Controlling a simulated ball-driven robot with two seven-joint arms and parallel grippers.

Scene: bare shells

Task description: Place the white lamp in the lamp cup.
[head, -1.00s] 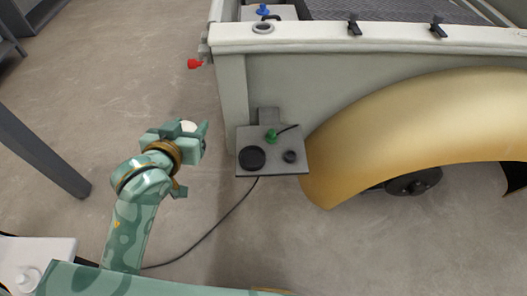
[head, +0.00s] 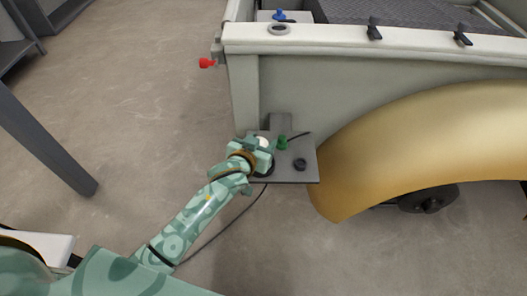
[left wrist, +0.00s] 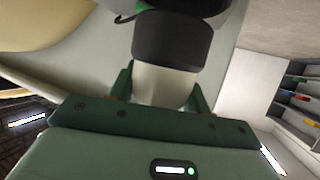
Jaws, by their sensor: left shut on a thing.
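The white lamp (head: 263,142) is in my left gripper (head: 265,153), over the left part of the grey plate (head: 298,178) on the trailer's corner. In the left wrist view the pale lamp (left wrist: 165,86) sits between the two green fingers of the left gripper (left wrist: 160,92). The black lamp cup (left wrist: 172,38) shows directly beyond the lamp's far end, in line with it. I cannot tell whether the lamp is inside the cup or only in front of it. In the head view my gripper hides most of the cup. My right gripper is not in view.
A green knob (head: 282,143) and a smaller black cup (head: 300,164) are on the plate, right of my gripper. The trailer wall (head: 320,90) rises behind and the gold fender (head: 420,135) is at right. A black cable runs down to the floor.

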